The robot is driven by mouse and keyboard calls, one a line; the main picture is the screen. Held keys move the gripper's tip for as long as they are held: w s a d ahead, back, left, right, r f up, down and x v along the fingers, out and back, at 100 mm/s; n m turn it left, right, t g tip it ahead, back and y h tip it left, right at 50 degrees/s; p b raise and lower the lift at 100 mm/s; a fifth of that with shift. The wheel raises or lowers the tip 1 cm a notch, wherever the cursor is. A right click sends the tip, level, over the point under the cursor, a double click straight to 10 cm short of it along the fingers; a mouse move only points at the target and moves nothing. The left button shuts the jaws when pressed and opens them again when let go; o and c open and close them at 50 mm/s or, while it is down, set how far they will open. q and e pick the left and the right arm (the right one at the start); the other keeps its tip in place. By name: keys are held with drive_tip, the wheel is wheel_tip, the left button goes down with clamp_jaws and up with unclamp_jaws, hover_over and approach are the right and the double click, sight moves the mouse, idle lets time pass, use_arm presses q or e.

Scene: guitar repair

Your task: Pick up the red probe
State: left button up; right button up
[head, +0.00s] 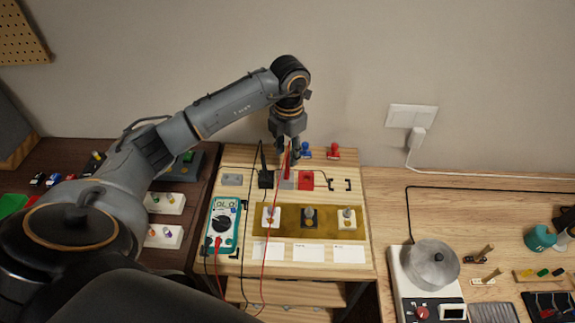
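The red probe (287,163) is a thin red stick, upright below my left gripper (285,152), left of the red holder (306,181). My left gripper points down over the back of the wooden board, with its fingers around the probe's upper part; it appears shut on it. The probe's lower end shows against a grey block, and I cannot tell how high it is. A red lead runs from it toward the teal multimeter (223,226). My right gripper is not in view.
A black holder (265,180) with a black lead stands left of the probe. Blue and red knobbed pieces (333,151) stand behind. A hot plate with a metal pot (430,264) is at right.

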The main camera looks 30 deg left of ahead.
sight(288, 179)
use_arm(q)
drive_tip(key=shift+f, duration=0.8)
wheel_tip(288, 179, down, 4)
drive_tip(key=p, duration=0.2)
drive_tip(key=shift+d+p, duration=0.15)
drive_tip(key=shift+p, duration=0.2)
drive_tip(key=shift+w+f, duration=0.15)
drive_tip(key=shift+f, duration=0.5)
clamp_jaws()
